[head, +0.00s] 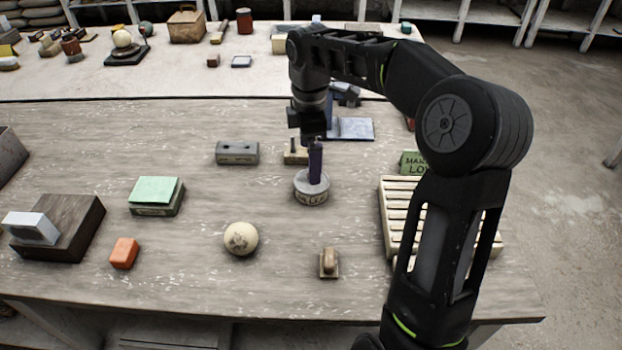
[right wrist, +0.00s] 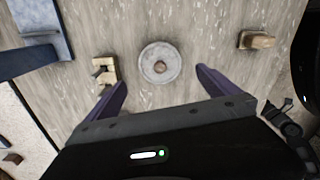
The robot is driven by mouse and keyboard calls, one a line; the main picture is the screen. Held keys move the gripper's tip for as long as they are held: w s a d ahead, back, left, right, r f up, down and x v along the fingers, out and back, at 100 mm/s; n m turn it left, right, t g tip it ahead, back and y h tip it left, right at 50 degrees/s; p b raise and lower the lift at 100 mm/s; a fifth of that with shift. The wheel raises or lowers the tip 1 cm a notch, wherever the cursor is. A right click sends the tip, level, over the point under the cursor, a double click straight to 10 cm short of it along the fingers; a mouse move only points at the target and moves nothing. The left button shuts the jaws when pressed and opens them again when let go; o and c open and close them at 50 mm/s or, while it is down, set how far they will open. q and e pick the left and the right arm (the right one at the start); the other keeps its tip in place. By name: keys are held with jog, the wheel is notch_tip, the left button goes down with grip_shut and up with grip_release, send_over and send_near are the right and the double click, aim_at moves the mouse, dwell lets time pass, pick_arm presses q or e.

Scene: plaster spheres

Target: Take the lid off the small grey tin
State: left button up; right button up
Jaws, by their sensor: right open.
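The small grey tin (head: 311,193) stands upright on the worktable, with dark lettering on its side. My right gripper (head: 316,172) points down at the tin in the head view, and one finger hides part of the lid. In the right wrist view my right gripper (right wrist: 161,77) is open and empty, its purple fingers spread wider than the lid. Whether a finger touches the tin cannot be told. My left gripper is not in view.
A mottled plaster sphere (head: 240,238) and a small wooden block (head: 329,265) lie in front of the tin. A grey box (head: 237,153) is behind left, a slatted wooden tray (head: 400,200) to the right. A notched wooden piece (right wrist: 104,71) sits close beside the tin.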

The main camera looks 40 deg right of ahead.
jog(key=shift+f, duration=0.4)
jog(key=shift+f, duration=0.1)
notch_tip(320, 180, down, 5)
jog(key=shift+p, duration=0.3)
jog(key=shift+c, duration=0.6)
jog(key=c, duration=1.2)
notch_tip(320, 180, up, 10)
jog(key=shift+r, duration=0.1)
dwell(0.4)
